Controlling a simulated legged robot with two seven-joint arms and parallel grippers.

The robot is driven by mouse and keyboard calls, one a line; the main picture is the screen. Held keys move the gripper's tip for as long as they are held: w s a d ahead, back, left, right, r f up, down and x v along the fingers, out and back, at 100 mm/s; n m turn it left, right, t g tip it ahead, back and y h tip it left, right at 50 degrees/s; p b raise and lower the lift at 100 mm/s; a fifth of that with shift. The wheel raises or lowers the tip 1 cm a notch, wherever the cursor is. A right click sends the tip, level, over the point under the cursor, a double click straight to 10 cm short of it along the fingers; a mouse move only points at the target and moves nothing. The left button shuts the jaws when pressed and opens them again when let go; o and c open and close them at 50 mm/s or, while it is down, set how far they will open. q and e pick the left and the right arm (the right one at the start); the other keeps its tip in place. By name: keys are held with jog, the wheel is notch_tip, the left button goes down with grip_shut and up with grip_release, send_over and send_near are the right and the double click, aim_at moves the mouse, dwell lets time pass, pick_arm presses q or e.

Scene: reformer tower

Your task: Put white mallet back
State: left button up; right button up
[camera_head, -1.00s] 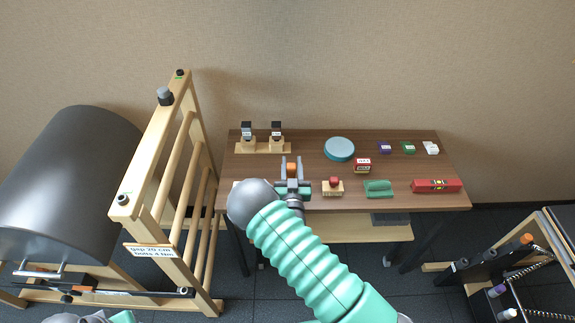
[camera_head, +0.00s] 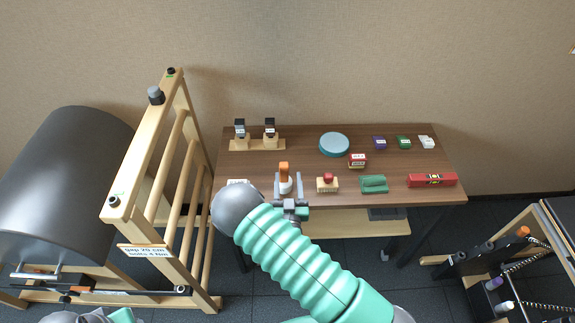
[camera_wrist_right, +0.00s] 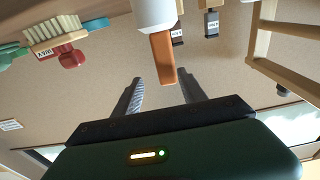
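The white mallet (camera_head: 286,187) stands on the wooden table, near its front edge, white head down and orange handle up. In the right wrist view its white head (camera_wrist_right: 154,12) shows at the top, the orange handle pointing down toward my fingers. My right gripper (camera_head: 288,177) is open and empty. Its two fingers are spread wide, and in the head view they appear on either side of the mallet. My left gripper is not clearly seen.
A wooden stand (camera_head: 257,145) with two dark-topped pieces is behind the mallet. A red stamp (camera_head: 327,184), a green brush (camera_head: 373,184) and a red level (camera_head: 432,180) lie to the right. A teal disc (camera_head: 334,144) lies behind. A wooden frame (camera_head: 150,160) rises at left.

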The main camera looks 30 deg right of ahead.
jog(key=s+a+f+n+g+y, duration=0.1)
jog(key=s+a+g+y, duration=0.3)
jog(key=a+g+y, duration=0.55)
jog(key=s+a+r+n+g, duration=0.2)
jog(key=s, duration=0.5)
jog(key=s+a+r+n+g, duration=0.2)
jog(key=s+r+n, duration=0.1)
jog(key=s, duration=0.4)
jog(key=shift+r, duration=0.3)
